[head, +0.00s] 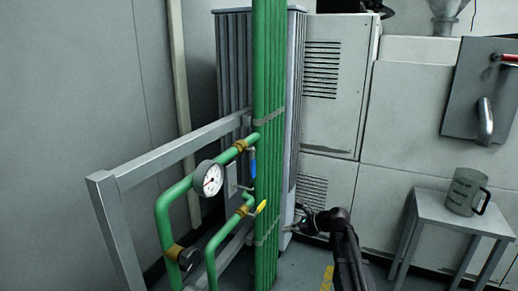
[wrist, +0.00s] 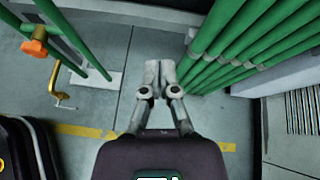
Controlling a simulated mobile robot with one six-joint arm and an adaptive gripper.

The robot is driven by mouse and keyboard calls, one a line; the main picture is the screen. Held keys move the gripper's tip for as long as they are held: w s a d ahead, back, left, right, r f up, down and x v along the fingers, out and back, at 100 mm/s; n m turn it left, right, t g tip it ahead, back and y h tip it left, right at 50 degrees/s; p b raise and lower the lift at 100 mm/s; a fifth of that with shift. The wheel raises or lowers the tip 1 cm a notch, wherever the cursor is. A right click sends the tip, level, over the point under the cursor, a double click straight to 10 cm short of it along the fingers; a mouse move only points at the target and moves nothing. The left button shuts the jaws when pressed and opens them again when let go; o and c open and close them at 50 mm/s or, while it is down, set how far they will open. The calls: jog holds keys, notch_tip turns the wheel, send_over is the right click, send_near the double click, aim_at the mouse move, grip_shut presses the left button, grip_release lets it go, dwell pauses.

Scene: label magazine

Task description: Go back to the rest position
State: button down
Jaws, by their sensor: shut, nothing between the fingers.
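My gripper (wrist: 151,82) points down over the grey floor in the wrist view, with its two fingers together and nothing between them. In the head view my gripper (head: 299,216) is small and dark beside the lower part of the green pipes (head: 268,120), at the end of my black arm. I cannot tell from the head view whether it touches the pipes. The pipes also run across the upper right of the wrist view (wrist: 240,45).
A grey metal frame (head: 165,158) with a pressure gauge (head: 208,179) and valves stands at left. A yellow line (wrist: 88,131) crosses the floor. A grey cabinet (head: 322,110) stands behind.

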jog(key=s+d+f+n+g+h, duration=0.2)
jog(key=s+f+n+h, duration=0.15)
jog(key=s+n, duration=0.35)
jog(key=s+d+f+n+g+h, duration=0.1)
jog(key=s+f+n+h, duration=0.1)
jog(key=s+n+h, duration=0.4)
jog(key=s+d+f+n+g+h, duration=0.2)
jog(key=s+f+n, duration=0.1)
jog(key=s+n, duration=0.55)
notch_tip(320, 180, up, 34)
jog(key=p, duration=3.5)
jog(key=shift+r+m, duration=0.2)
jog(key=shift+m, duration=0.15)
jog(key=shift+f, duration=0.1)
